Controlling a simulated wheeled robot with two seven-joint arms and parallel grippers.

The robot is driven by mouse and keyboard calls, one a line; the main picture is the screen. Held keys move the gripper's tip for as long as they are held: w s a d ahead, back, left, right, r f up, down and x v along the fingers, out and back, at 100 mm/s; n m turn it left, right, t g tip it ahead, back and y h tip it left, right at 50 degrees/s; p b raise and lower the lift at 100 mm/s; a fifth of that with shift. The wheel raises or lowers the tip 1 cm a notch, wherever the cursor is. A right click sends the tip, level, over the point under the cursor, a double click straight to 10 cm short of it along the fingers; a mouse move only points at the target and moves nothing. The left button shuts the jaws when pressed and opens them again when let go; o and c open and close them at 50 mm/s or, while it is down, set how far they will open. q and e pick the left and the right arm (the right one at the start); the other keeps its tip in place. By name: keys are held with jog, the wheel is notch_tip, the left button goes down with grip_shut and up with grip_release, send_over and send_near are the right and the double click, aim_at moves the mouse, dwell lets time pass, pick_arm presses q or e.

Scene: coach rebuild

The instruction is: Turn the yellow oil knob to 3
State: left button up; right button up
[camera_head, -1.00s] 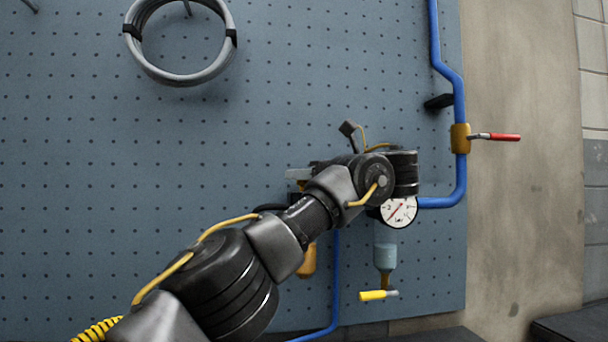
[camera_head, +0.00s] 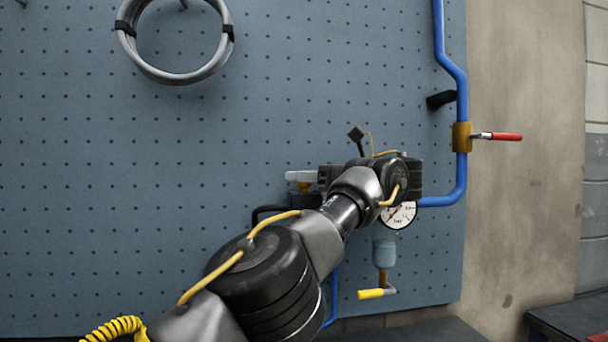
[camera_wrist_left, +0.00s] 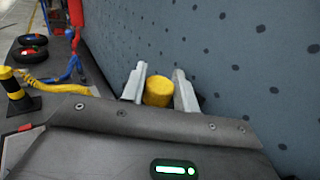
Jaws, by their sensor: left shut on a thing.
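The yellow oil knob (camera_wrist_left: 158,92) sits between the two pale fingers of my left gripper (camera_wrist_left: 158,90) in the left wrist view, and the fingers are shut on it. In the head view the pale fingers of my left gripper (camera_head: 301,176) show left of the wrist, with a little of the yellow knob (camera_head: 304,187) below them. No scale or number around the knob can be read. My left forearm hides much of the unit below the knob. My right gripper is not in view.
A pressure gauge (camera_head: 399,214) and a clear bowl (camera_head: 384,252) with a yellow-handled cock (camera_head: 373,294) are right of my wrist. A blue pipe (camera_head: 461,90) carries a red-handled valve (camera_head: 500,136). A grey hose coil (camera_head: 160,72) hangs upper left on the pegboard (camera_head: 100,200).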

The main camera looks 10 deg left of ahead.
pick_arm(q)
jog(key=shift+f, duration=0.25)
jog(key=o, duration=0.9)
jog(key=shift+d+r, duration=0.1)
jog(key=shift+o, duration=0.2)
jog(key=shift+r, duration=0.1)
